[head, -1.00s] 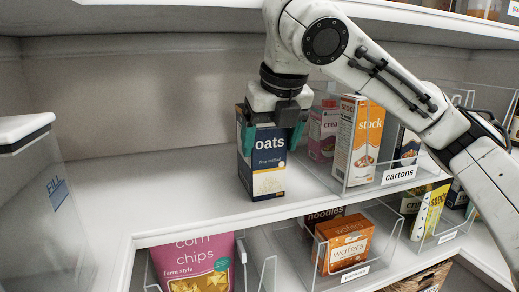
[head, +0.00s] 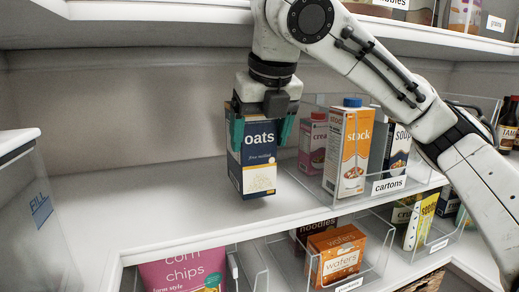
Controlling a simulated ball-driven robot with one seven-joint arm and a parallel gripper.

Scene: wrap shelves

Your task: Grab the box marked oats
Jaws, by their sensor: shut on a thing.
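The oats box (head: 258,165) is dark blue on top with a white and yellow lower part, marked "oats". It is upright, near the left part of the middle shelf (head: 150,205). My gripper (head: 262,125) comes from above, with its teal fingers on the left and right sides of the box's upper part, shut on it. The box's bottom looks slightly above the shelf, with a faint shadow below. The back of the box is hidden.
Right of the box stands a clear bin labelled "cartons" (head: 389,185) holding a stock carton (head: 349,150) and others. A clear container (head: 30,205) is at the left. Below are corn chips (head: 183,272) and wafers (head: 338,252). The shelf left of the box is bare.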

